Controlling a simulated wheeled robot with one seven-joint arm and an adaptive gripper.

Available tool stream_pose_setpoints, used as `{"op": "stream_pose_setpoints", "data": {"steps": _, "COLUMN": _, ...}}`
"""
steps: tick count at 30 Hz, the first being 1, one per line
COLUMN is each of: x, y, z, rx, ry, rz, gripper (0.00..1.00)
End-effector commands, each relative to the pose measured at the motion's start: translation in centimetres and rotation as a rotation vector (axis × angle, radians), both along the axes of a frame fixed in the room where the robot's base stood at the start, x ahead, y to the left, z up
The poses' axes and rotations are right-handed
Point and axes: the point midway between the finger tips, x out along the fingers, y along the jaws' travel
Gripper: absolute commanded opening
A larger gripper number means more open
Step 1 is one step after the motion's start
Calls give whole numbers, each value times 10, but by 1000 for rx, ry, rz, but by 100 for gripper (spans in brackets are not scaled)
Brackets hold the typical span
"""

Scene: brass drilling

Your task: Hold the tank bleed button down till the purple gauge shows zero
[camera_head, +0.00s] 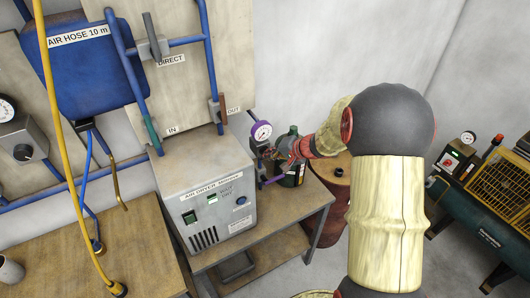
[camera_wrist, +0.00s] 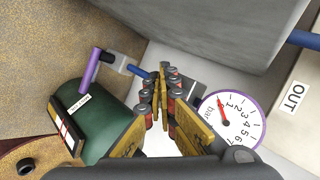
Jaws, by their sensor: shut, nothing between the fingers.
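The purple gauge (camera_head: 261,131) stands at the back of the side table, with its face toward me. In the wrist view the purple-rimmed gauge (camera_wrist: 229,123) is right of my fingers, its red needle pointing up and left, near the low end of the scale; the exact reading is unclear. My gripper (camera_wrist: 161,74) is shut and empty, its fingertips together beside a small blue rod and grey fitting (camera_wrist: 125,66). In the head view my gripper (camera_head: 281,163) is beside the green bottle. I cannot make out the bleed button; my fingers may hide it.
A green bottle (camera_wrist: 106,115) with a label stands left of my fingers. The grey air dryer (camera_head: 215,190) is left of my gripper in the head view. A rusty drum (camera_head: 340,190) stands behind the table, and a green compressor (camera_head: 480,225) is at right.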

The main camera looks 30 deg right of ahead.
Motion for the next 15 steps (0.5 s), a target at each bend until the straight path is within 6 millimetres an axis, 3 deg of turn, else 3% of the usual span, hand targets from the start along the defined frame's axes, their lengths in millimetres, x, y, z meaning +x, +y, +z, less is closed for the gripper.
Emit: {"op": "stream_pose_setpoints", "data": {"steps": 15, "x": -16, "y": -1, "z": 0, "rx": 1, "ry": 0, "rz": -1, "gripper": 0}}
